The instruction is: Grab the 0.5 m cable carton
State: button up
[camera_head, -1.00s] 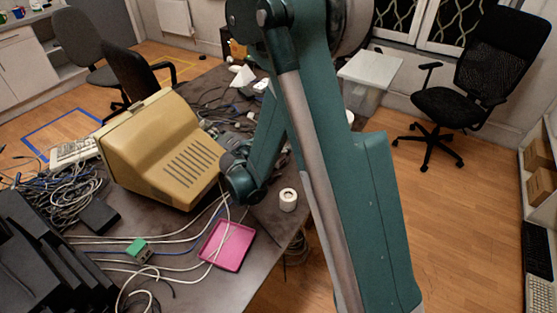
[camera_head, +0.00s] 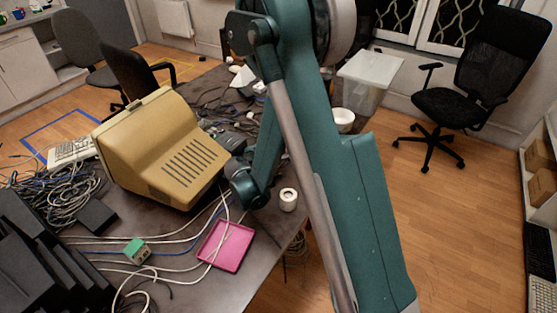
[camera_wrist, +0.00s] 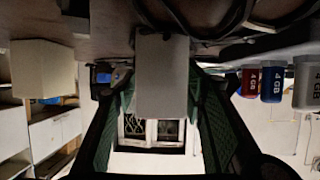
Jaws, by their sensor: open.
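A plain pale grey box (camera_wrist: 162,85) stands in the middle of the wrist view, between my gripper's fingers. It may be the cable carton, but no label is readable on it. My gripper (camera_wrist: 160,100) is open, with one green-padded finger on each side of the box. I cannot tell whether either finger touches it. In the head view my gripper is hidden behind my arm and the beige monitor (camera_head: 165,150). I cannot pick out the carton in that view.
In the head view, a pink tray (camera_head: 226,246), a green box (camera_head: 137,250) and a white roll (camera_head: 288,200) are on the desk.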

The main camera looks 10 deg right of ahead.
jog(key=shift+w+d+f, duration=0.15)
jog(key=shift+w+d, duration=0.15)
jog(key=shift+c, duration=0.5)
jog(key=c, duration=1)
